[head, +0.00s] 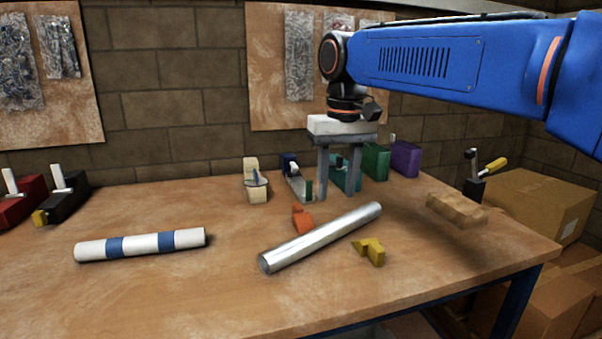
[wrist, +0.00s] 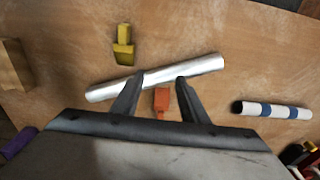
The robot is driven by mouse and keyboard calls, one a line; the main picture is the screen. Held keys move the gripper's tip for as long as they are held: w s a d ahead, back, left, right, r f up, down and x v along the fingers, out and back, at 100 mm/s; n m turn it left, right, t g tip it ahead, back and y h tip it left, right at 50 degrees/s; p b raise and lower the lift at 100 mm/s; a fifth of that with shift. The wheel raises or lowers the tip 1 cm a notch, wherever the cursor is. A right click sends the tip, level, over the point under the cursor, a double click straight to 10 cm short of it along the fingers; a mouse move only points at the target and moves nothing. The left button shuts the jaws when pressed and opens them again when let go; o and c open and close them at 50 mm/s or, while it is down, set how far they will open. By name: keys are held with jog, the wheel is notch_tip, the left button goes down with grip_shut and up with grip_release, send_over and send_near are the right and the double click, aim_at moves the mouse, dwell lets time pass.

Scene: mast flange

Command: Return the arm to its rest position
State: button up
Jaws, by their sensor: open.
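My gripper (head: 337,194) hangs from the blue arm above the back middle of the workbench, fingers pointing down. Its two fingers are apart with nothing held between them. In the wrist view my gripper (wrist: 160,78) shows with its fingertips overlapping the silver tube in the picture. The silver tube (head: 322,237) lies slantwise on the bench in front of the gripper; it also shows in the wrist view (wrist: 205,67). A white tube with blue bands (head: 140,244) lies to the left, apart from the gripper.
On the wooden bench (head: 220,295), an orange piece (head: 302,220) and a yellow piece (head: 370,250) lie near the silver tube. A wooden block (head: 457,208) is at right. Several coloured objects stand along the back. Cardboard boxes (head: 540,195) are beyond the right edge.

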jog(key=s+d+f+m+t, duration=0.1)
jog(key=s+d+f, duration=0.35)
jog(key=d, duration=0.25)
jog(key=s+d+f+t, duration=0.1)
jog(key=s+d+f, duration=0.3)
jog(key=s+d, duration=0.15)
jog(key=s+d+f+m+t, duration=0.1)
jog(key=s+d+f, duration=0.3)
jog(key=s+f, duration=0.2)
jog(key=s+d+f+m+t, duration=0.1)
jog(key=s+d+f, duration=0.4)
jog(key=f, duration=0.3)
jog(key=shift+s+f, duration=0.4)
